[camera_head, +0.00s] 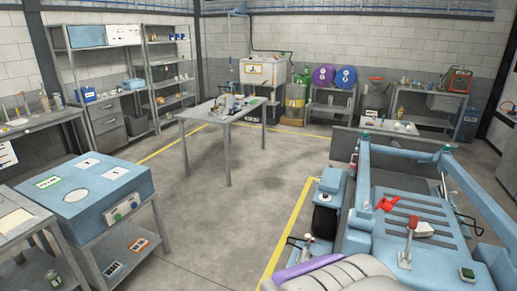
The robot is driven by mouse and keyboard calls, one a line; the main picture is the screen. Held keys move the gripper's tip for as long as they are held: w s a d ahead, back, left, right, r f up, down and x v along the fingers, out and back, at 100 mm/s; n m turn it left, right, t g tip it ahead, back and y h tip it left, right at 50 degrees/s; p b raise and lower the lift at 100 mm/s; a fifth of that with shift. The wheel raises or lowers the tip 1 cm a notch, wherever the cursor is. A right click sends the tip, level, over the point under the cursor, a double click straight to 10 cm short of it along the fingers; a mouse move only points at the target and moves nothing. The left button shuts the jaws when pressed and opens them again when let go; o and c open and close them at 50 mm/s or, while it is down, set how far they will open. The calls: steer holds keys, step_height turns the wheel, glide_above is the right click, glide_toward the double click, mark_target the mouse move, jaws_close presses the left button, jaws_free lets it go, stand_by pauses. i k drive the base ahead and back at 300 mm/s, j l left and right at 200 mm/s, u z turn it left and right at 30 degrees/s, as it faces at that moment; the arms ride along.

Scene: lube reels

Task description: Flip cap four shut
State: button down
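I cannot make out a cap marked four; any caps here are too small or hidden to tell. A purple round reel (323,76) and a blue round reel (346,77) with a small white label sit side by side on a metal rack at the back. A white tank (262,70) with a label stands left of them on a stand. A light blue box (95,190) with white labels, a white oval and a small green button stands on a cart at the left. My gripper is not in view.
A grey table (222,113) with small items stands mid-room. Shelves (168,68) line the left wall. A workbench (434,93) stands back right. The central floor (225,205) is clear.

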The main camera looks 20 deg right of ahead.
mark_target(386, 205)
steer(key=k+l, duration=0.35)
steer(key=l, duration=0.15)
steer(key=k+l, duration=0.35)
steer(key=l, duration=0.2)
steer(key=k+l, duration=0.35)
steer(key=l, duration=0.15)
steer(key=k+l, duration=0.75)
steer(key=l, duration=0.25)
steer(key=i+l+u, duration=0.1)
steer(key=l, duration=0.25)
steer(key=i+l+u, duration=0.15)
steer(key=l, duration=0.15)
steer(key=i+l+u, duration=0.1)
steer(key=l, duration=0.25)
